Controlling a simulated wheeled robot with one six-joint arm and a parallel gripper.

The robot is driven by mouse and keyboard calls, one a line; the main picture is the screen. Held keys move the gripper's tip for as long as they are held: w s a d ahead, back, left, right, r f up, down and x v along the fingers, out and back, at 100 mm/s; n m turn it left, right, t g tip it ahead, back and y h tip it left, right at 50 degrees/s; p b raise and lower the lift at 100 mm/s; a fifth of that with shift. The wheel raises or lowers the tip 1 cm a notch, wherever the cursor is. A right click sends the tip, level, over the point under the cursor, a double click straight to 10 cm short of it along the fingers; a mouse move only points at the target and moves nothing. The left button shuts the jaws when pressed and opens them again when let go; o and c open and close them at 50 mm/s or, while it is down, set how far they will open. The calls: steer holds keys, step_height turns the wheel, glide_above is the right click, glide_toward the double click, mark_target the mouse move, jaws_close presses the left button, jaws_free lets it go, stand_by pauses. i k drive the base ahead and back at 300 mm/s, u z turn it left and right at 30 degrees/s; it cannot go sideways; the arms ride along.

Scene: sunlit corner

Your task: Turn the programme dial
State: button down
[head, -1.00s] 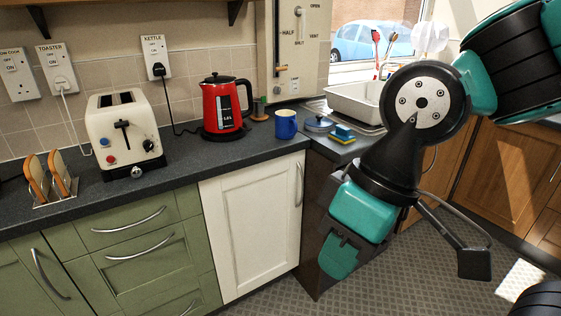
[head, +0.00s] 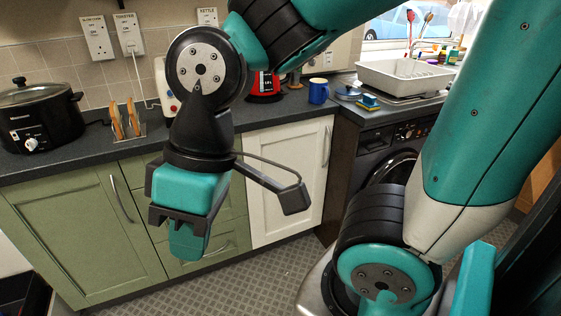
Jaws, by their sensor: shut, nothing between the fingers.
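A dark washing machine (head: 345,190) stands under the worktop right of the white cupboard door. Its control panel (head: 408,133) shows small marks and controls, too small to tell the programme dial apart. The round door (head: 392,168) is partly in view. My own arm covers the machine's right and lower front. My gripper (head: 187,242) is shut and empty. It points down in front of the green cupboards, well left of the machine and apart from it.
The worktop holds a black slow cooker (head: 40,115), a toast rack (head: 126,120), a red kettle (head: 263,86) mostly behind my arm, a blue mug (head: 318,91) and a white basin (head: 404,76). Patterned floor (head: 270,275) is clear before the white cupboard door (head: 288,180).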

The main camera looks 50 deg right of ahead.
mark_target(407, 132)
steer(key=u, duration=1.45)
steer(key=k, duration=2.75)
steer(key=z, duration=2.35)
steer(key=i, duration=0.5)
steer(key=u, duration=0.05)
